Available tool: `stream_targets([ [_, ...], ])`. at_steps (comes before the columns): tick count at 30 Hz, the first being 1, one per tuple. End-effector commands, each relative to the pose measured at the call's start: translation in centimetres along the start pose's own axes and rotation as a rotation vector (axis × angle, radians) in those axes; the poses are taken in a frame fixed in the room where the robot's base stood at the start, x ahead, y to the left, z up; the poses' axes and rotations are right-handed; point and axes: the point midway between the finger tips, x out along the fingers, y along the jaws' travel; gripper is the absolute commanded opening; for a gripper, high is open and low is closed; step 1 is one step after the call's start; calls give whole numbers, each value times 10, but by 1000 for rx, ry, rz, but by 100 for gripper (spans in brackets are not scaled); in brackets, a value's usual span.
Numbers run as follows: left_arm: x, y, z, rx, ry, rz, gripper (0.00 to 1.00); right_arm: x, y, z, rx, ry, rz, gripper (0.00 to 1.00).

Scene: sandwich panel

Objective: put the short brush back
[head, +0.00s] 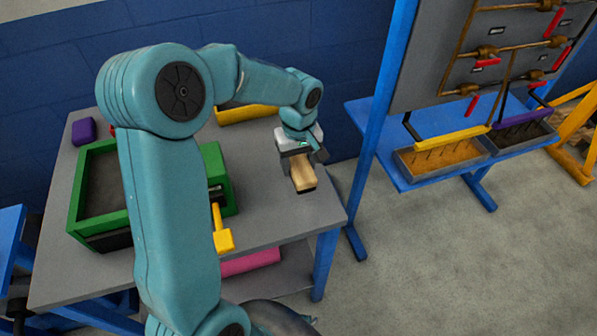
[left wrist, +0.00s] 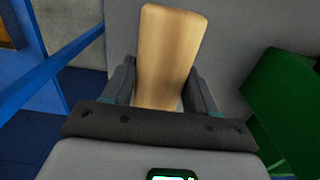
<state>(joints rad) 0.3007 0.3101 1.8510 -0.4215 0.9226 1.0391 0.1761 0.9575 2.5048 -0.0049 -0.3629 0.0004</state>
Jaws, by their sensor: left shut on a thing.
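My left gripper (head: 299,165) is shut on the short brush (head: 303,178), above the grey table's right part near its back right corner. The brush shows as a pale wooden block with a dark lower end. In the left wrist view, the wooden part (left wrist: 168,50) stands between the two fingers (left wrist: 163,92) and sticks out past them. The bristles cannot be made out. Whether the brush touches the table top cannot be told. My right gripper is out of view.
A green open box (head: 83,202) stands on the grey table (head: 275,222), left of the brush. A yellow handled piece (head: 223,240) lies near the front edge. A blue rack stands to the right with two trays (head: 440,158). The table's right part looks clear.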

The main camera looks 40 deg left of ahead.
Motion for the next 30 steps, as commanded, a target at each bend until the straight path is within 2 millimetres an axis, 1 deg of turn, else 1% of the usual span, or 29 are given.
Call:
stream_targets([
  [4, 25, 0, -1, 0, -3, -4, 33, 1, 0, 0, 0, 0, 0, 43],
  [7, 38, 0, -2, 0, -3, -3, 33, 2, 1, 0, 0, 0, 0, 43],
  [9, 42, 1, -2, 1, -1, -1, 33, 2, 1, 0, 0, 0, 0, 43],
  [16, 42, 1, -2, 0, 0, 0, 33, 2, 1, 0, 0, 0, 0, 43],
  [19, 46, 1, -2, 0, 0, 0, 33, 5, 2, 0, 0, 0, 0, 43],
  [20, 44, 1, -2, 0, 0, 0, 67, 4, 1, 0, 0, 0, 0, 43],
  [21, 44, 1, -2, 0, 0, 0, 80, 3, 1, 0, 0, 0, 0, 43],
  [22, 44, 1, -2, 0, 0, 0, 83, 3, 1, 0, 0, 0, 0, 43],
  [30, 43, 1, -2, 0, 0, 0, 83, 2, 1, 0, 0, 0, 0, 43],
])
